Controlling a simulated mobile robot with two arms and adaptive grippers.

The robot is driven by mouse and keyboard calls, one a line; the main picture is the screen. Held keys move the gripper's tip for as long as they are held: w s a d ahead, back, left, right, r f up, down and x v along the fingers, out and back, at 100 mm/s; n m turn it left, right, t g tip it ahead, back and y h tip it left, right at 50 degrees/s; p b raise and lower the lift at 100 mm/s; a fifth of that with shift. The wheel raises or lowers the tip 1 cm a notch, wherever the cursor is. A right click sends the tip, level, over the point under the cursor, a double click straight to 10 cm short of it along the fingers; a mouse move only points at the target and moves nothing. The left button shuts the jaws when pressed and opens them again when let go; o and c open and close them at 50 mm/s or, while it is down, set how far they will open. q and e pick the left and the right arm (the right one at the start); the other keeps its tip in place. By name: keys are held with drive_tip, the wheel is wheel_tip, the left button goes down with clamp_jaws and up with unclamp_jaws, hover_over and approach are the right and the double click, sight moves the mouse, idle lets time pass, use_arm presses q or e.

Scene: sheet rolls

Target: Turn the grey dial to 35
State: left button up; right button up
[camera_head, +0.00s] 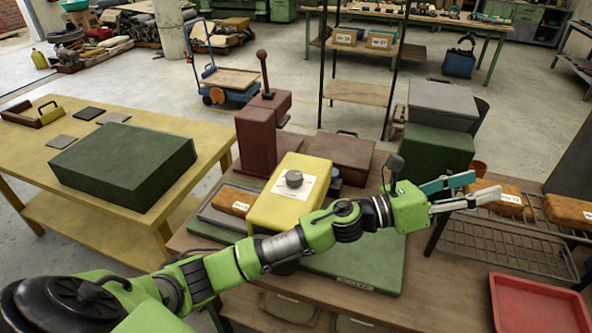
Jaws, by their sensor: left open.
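The grey dial (294,179) is a round knob on a white label plate on the sloped top of a yellow box (265,212). The box stands on the brown workbench. The label's marks are too small to read, so the dial's setting cannot be told. My left gripper (486,187) is open and empty, well to the right of the dial, with its fingers pointing right over the wire rack. My left arm crosses in front of the box's lower right side. My right gripper is not in view.
A maroon lever machine (257,140) stands behind the yellow box. A green box with a grey top (435,150) stands behind my left gripper. A wire rack (505,245) and a red tray (538,305) are at the right. A yellow table (60,155) is at the left.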

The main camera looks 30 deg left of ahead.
use_arm(q)
drive_tip(key=d+m+g+h, duration=0.15)
drive_tip(key=m+g, duration=0.25)
drive_tip(key=m, duration=0.4)
drive_tip(key=m+g+y, duration=0.9)
drive_tip(key=m+y, duration=0.8)
drive_tip(key=y, duration=0.1)
hover_over(294, 174)
wheel_tip(294, 174, down, 12)
drive_tip(key=p, duration=0.4)
drive_tip(key=shift+f, duration=0.15)
drive_tip(key=shift+f+p, duration=0.35)
drive_tip(key=shift+f, duration=0.3)
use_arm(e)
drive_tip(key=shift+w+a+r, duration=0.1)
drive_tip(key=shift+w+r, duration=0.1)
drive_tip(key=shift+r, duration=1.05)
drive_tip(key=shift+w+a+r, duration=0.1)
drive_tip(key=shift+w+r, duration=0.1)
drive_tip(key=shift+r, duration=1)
use_arm(q)
drive_tip(key=c, duration=1.1)
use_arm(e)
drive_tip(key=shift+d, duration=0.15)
